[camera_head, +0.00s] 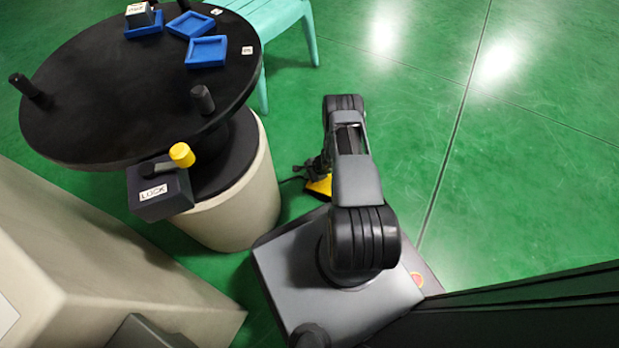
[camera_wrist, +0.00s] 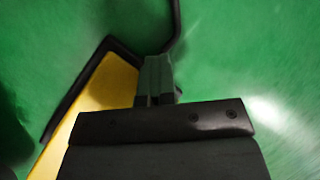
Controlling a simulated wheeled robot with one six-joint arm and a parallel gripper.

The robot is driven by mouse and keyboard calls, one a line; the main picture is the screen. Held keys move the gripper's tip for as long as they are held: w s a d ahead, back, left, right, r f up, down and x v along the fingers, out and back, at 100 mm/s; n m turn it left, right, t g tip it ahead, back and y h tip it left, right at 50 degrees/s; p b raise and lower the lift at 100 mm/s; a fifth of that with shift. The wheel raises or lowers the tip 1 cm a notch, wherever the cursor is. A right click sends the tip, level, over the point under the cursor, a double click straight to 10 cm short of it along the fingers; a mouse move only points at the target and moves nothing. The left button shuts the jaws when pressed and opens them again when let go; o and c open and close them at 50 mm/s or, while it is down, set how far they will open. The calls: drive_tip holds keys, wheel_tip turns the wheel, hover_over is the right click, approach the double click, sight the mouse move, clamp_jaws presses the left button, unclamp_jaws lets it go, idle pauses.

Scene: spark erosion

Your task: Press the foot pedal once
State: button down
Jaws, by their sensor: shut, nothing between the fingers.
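The foot pedal (camera_head: 320,186) is a yellow plate on the green floor, right of the round pedestal and partly hidden behind my arm. In the wrist view the yellow pedal (camera_wrist: 100,100) has a black edge, and a black cable or bar runs from its top. My gripper (camera_wrist: 156,66) points down over or beside the pedal's right side with its fingers shut and empty. The gripper covers part of the pedal. I cannot tell whether the fingertips touch it. In the head view my gripper is mostly hidden behind my arm.
A round black turntable (camera_head: 110,95) stands on a beige pedestal (camera_head: 245,205) at left, carrying blue trays (camera_head: 207,50) and dark posts. A box marked LOCK with a yellow-knobbed lever (camera_head: 182,155) juts from it. A turquoise stool (camera_head: 275,15) stands behind. Floor at right is clear.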

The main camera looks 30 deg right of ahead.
drive_tip(key=shift+s+d+f, duration=0.1)
drive_tip(key=shift+s+f, duration=0.55)
drive_tip(key=shift+s, duration=0.05)
drive_tip(key=shift+s+r+p, duration=0.15)
drive_tip(key=shift+r+p, duration=0.85)
drive_tip(key=shift+p, duration=0.1)
drive_tip(key=shift+r, duration=0.1)
drive_tip(key=shift+w+a+r+p, duration=0.3)
drive_tip(key=shift+r+p, duration=0.05)
drive_tip(key=shift+r, duration=0.1)
drive_tip(key=r, duration=0.1)
drive_tip(key=w+r+p, duration=0.1)
drive_tip(key=r+p, duration=0.1)
drive_tip(key=r, duration=0.1)
drive_tip(key=shift+w+a, duration=0.2)
drive_tip(key=shift+a, duration=0.15)
